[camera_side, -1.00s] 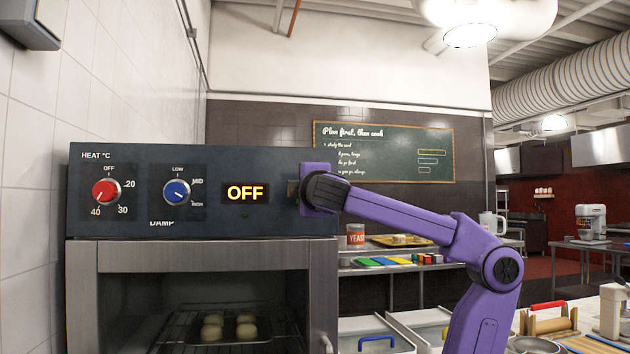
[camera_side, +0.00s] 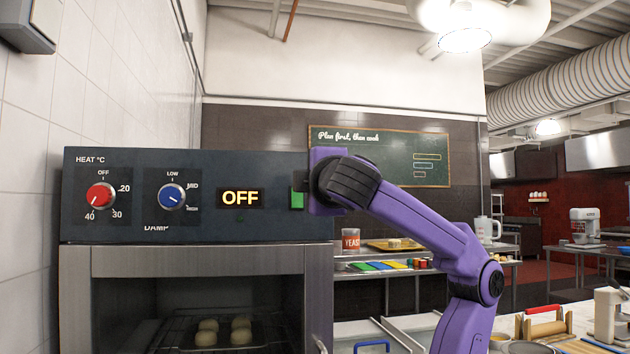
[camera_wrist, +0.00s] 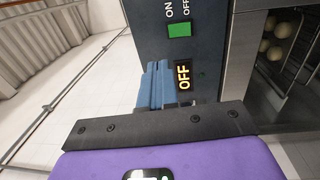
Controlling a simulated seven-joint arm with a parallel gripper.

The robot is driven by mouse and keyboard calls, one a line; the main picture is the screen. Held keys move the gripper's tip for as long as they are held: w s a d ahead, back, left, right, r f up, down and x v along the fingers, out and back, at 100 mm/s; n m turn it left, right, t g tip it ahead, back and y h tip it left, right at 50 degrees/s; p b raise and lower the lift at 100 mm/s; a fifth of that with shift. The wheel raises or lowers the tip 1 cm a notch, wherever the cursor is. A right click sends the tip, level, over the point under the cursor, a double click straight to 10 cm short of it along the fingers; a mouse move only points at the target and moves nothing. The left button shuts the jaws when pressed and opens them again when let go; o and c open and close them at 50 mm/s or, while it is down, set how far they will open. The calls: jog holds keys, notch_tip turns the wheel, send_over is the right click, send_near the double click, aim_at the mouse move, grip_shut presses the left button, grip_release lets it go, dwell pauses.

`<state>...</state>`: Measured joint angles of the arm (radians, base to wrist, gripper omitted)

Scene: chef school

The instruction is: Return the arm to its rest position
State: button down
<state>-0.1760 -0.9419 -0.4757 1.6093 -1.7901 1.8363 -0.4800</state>
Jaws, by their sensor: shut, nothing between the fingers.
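My purple arm (camera_side: 420,218) reaches in from the lower right in the side view, bent at the elbow. Its wrist end is close to the right end of the oven-like cabinet's dark control panel (camera_side: 130,225); whether it touches cannot be told. In the side view my fingers are hidden. In the wrist view my gripper (camera_wrist: 158,66) shows as blue-grey fingers, shut and empty, beside the panel. The display (camera_side: 240,198) reads OFF.
The red HEAT knob (camera_side: 101,196) points near 40, and the blue DAMP knob (camera_side: 172,194) points to lower right. Pale dough balls (camera_side: 208,332) sit inside the cabinet. A bench with a yeast tin (camera_side: 351,239) and a tray stands behind my arm. A tiled wall is at left.

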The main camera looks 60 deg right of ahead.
jog(key=shift+s+a, duration=0.15)
jog(key=shift+s, duration=0.05)
dwell(0.6)
jog(key=w+a+f+n+g+y, duration=0.1)
jog(key=a+f+n+y, duration=0.15)
jog(key=f, duration=0.55)
jog(key=w+a+f+n+g+y, duration=0.1)
jog(key=w+a+f+n+y, duration=0.2)
jog(key=f, duration=0.5)
jog(key=a+f+n+g+y, duration=0.1)
jog(key=a+f+n+y, duration=0.2)
jog(key=f, duration=0.5)
jog(key=s+d+f+m+g+y, duration=0.1)
jog(key=s+f+g, duration=0.4)
jog(key=s+f, duration=0.5)
jog(key=s+d+f+m+g+y, duration=0.2)
jog(key=s+f+m+g+y, duration=0.2)
jog(key=s+f, duration=0.5)
notch_tip(320, 180, down, 4)
jog(key=shift+s+f+g, duration=0.15)
jog(key=shift+s+g, duration=0.25)
jog(key=shift+g, duration=0.2)
